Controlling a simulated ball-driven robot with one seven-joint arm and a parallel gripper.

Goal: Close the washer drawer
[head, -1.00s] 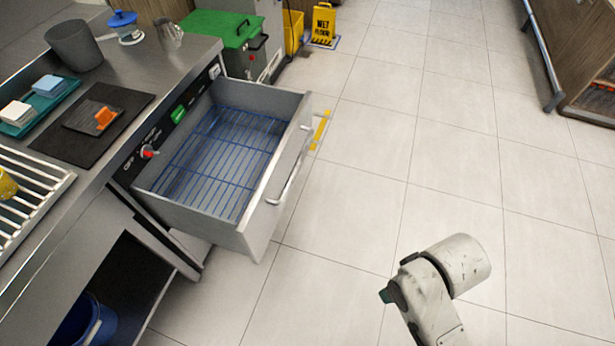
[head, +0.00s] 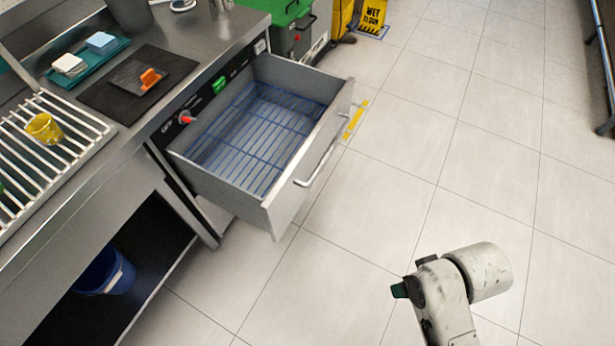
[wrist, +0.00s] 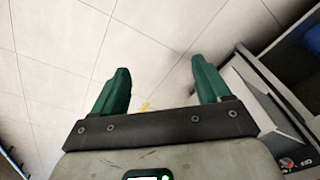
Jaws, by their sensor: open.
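The washer drawer (head: 318,158) is pulled out from the steel counter unit, with a blue wire rack (head: 255,138) inside. A bar handle (head: 318,166) runs along its front. My arm is at the lower right of the head view, apart from the drawer, over the floor to its right. A dark green tip (head: 399,290) shows on it. In the wrist view my gripper (wrist: 160,67) has its two green fingers spread wide, with only floor between them. Grey edges of the washer unit show at the right of that view. Nothing is held.
A control panel (head: 219,84) with a red knob is above the drawer opening. A dish rack (head: 60,150) with a yellow cup (head: 44,128) is on the counter. A yellow wet-floor sign (head: 372,14) stands at the back. Tiled floor (head: 420,150) right of the drawer is clear.

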